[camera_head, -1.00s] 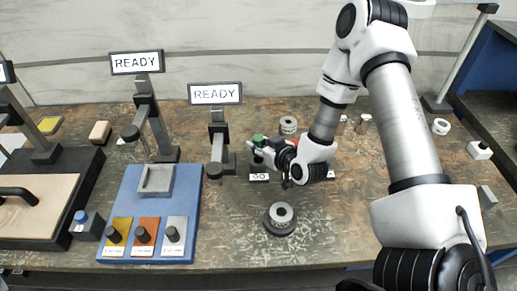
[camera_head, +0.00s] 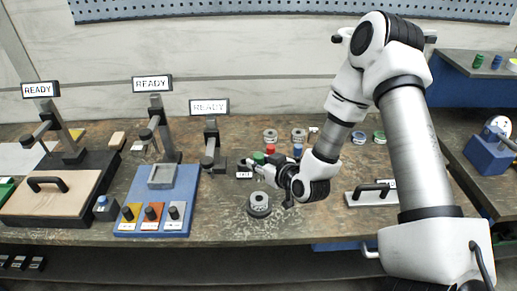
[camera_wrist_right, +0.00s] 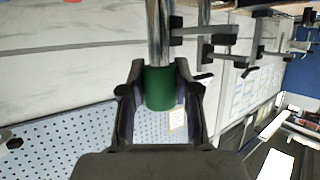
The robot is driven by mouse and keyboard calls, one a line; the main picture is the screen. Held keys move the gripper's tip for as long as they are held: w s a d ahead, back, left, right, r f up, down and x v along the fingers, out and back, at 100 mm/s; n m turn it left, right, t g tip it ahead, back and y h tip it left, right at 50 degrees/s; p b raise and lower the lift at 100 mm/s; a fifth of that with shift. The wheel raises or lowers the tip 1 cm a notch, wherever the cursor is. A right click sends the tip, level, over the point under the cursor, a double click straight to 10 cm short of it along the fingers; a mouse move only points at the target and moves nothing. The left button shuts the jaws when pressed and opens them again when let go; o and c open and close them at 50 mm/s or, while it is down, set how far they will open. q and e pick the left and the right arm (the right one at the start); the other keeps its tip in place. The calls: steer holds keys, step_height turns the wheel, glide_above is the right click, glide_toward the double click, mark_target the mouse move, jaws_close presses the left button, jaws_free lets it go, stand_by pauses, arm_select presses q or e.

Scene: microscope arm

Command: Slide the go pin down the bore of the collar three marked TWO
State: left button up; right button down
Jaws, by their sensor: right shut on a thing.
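The go pin has a green handle (camera_wrist_right: 160,88) and a steel shaft that runs up out of the right wrist view. My right gripper (camera_wrist_right: 160,95) is shut on the green handle, one finger on each side. In the head view the green handle (camera_head: 258,157) shows at the gripper's tip, near a dark holder with a small white label (camera_head: 244,175). A metal collar with a round bore (camera_head: 259,198) sits on a dark round base in front of the gripper. Two more collars (camera_head: 270,135) (camera_head: 298,134) stand behind. I cannot read any collar's marking. My left gripper is out of view.
Red and blue handled pieces (camera_head: 270,149) (camera_head: 297,150) stand close behind my right gripper. Dark stands with READY signs (camera_head: 152,84) and a blue tray (camera_head: 183,217) are to the left. A white plate with a black handle (camera_head: 370,191) lies to the right.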

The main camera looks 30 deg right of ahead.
mark_target(260, 180)
steer(key=shift+s+f+p, duration=0.1)
steer(key=shift+s+p, duration=0.25)
steer(key=shift+s, duration=0.05)
steer(key=shift+w+d+f, duration=0.15)
steer(key=shift+w+f, duration=0.4)
steer(key=shift+f, duration=0.25)
steer(key=shift+w+f, duration=0.15)
steer(key=shift+w, duration=0.05)
steer(key=shift+s+r, duration=0.3)
steer(key=shift+s, duration=0.25)
steer(key=f+b, duration=0.2)
steer(key=f, duration=0.1)
steer(key=f+b, duration=0.1)
steer(key=b, duration=0.1)
steer(key=shift+w+f, duration=0.25)
steer(key=shift+f, duration=0.15)
steer(key=shift+s+f+b, duration=0.1)
steer(key=shift+f+b, duration=0.35)
steer(key=shift+f, duration=0.05)
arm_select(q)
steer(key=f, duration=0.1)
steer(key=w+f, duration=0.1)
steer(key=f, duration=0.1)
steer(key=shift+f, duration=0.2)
arm_select(e)
steer(key=shift+f, duration=0.1)
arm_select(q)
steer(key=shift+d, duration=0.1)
